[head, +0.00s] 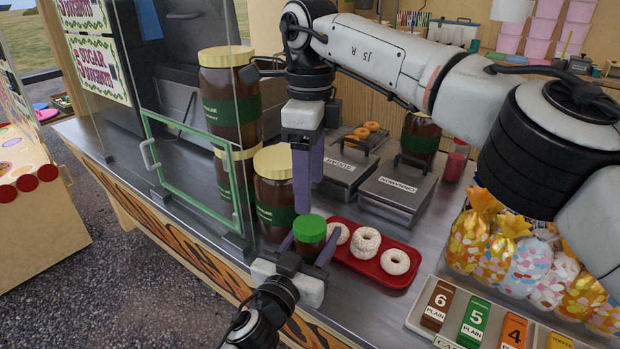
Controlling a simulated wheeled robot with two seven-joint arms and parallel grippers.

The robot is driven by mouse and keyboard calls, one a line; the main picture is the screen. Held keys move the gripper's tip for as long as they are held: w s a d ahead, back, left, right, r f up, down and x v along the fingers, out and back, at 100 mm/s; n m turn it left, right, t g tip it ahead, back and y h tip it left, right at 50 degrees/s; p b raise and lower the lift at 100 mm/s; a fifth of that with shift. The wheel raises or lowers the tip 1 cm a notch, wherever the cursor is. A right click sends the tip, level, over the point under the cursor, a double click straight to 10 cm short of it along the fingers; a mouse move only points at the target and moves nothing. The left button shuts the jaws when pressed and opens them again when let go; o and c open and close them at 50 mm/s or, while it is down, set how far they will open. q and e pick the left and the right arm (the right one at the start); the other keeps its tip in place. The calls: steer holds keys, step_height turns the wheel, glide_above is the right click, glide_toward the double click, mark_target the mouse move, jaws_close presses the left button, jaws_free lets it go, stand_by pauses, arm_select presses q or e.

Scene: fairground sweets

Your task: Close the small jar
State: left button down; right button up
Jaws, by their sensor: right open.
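The small jar (311,249) is dark with a green lid (310,228) on its top. It stands upright near the front edge of the counter, left of the red tray. My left gripper (308,246) reaches in from the bottom, with one purple finger on each side of the jar's body, and looks shut on it. Its lower part is hidden by the gripper. My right gripper (308,196) points down above and slightly behind the green lid, open and empty, apart from it. Whether the lid is screwed tight cannot be told.
A red tray (398,282) with several white doughnuts (366,242) lies right of the jar. Large brown jars (274,190) and a glass screen with a green frame (192,132) stand left. Labelled metal lids (398,190) lie behind; wrapped sweets (487,240) are at right.

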mark_target(310, 224)
steer(key=shift+f, duration=4.05)
steer(key=c, duration=1.1)
steer(key=o, duration=1.2)
steer(key=shift+r, duration=0.1)
